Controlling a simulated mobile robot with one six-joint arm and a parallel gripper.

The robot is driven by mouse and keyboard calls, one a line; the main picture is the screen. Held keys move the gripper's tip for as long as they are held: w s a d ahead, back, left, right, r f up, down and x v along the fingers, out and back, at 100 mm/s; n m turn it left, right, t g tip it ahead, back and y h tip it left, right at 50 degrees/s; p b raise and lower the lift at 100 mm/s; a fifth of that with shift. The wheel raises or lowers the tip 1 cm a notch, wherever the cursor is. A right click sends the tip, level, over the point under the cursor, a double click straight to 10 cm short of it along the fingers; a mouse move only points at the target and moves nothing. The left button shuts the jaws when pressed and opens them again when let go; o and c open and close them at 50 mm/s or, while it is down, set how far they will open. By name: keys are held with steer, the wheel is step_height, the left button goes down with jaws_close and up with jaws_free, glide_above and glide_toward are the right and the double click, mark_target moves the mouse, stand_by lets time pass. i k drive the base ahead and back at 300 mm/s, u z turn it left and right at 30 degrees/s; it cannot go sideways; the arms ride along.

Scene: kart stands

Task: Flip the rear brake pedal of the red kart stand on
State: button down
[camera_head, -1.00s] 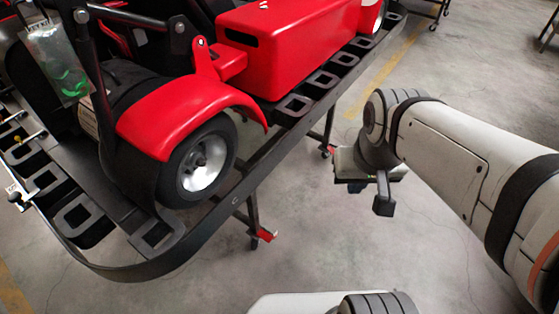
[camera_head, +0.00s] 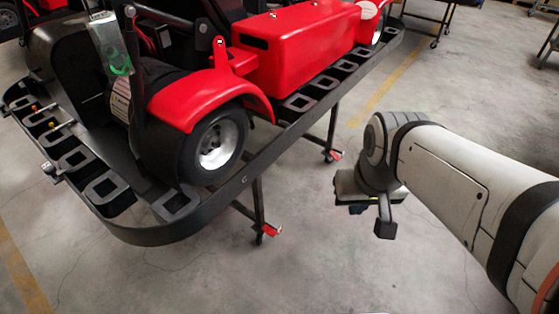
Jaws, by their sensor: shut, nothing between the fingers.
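The red kart stand (camera_head: 150,236) is a black frame on caster legs, bearing a red kart. Two red brake pedals show low on its casters: one (camera_head: 271,231) at the near leg, below the kart's wheel, and another (camera_head: 335,155) at the leg farther along. Both are small, and I cannot tell which is the rear one or their exact tilt. My gripper (camera_head: 358,208) hangs shut and empty at the end of my arm, over the floor right of the stand. It is apart from both pedals. Its fingers are mostly hidden below the wrist.
The red kart's wheel (camera_head: 214,146) sits above the frame's edge. Another stand's legs (camera_head: 437,30) show at the back right. A yellow floor line (camera_head: 372,92) runs past the stand. The concrete floor between the stand and my arm is clear.

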mark_target(271, 232)
steer(key=u, duration=0.1)
steer(key=i, duration=0.95)
steer(key=z, duration=0.05)
